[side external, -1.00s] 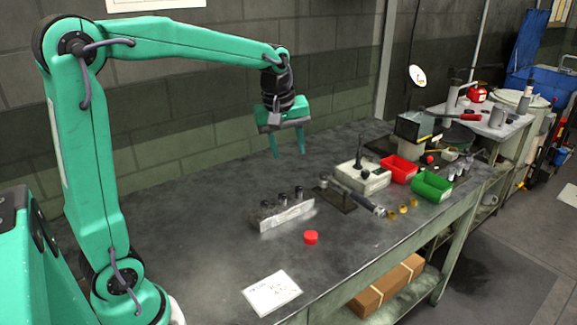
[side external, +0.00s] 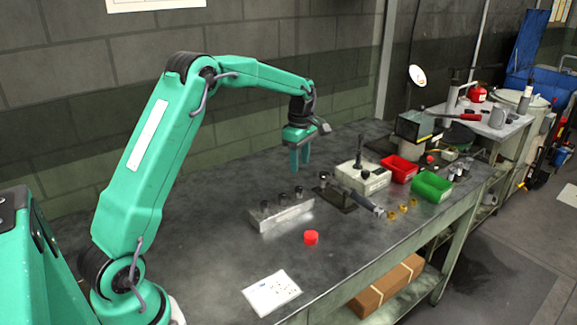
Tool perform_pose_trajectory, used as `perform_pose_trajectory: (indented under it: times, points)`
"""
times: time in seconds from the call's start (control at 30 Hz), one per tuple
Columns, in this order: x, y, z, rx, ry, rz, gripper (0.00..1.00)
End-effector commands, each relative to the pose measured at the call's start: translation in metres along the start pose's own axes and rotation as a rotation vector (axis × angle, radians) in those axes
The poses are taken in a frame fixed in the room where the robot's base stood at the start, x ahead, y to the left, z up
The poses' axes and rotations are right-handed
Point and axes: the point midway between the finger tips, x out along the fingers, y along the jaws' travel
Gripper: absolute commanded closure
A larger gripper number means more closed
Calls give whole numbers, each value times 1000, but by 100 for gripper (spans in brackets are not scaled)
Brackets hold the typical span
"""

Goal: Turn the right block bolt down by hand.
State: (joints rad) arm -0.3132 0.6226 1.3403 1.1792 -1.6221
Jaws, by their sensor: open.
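A grey metal block (side external: 284,218) lies on the bench with three dark-headed bolts standing in its top. The right block bolt (side external: 299,193) is at the end nearest the grey tool. My gripper (side external: 300,169) is open and empty, pointing down. In the picture its fingertips are just above the right bolt, with a gap between. I cannot tell from this one view whether it is exactly over the bolt. The fingers hide no part of the bolts.
A red cap (side external: 311,237) lies in front of the block. A beige box with a lever (side external: 362,176), a red bin (side external: 400,169), a green bin (side external: 432,187) and brass pieces (side external: 402,208) stand farther right. A white card (side external: 271,293) lies at the front.

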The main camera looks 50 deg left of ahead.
Motion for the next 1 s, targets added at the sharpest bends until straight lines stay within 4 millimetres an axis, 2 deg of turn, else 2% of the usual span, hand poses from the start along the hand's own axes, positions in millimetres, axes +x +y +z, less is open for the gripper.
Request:
perform_pose_trajectory:
  times: [0.37, 0.8, 1.0]
  points:
    - [10, 0, 0, -1, 0, -1, 56]
    - [60, -1, 0, 0, 0, -3, 56]
    - [75, 0, 0, 0, 0, 0, 56]
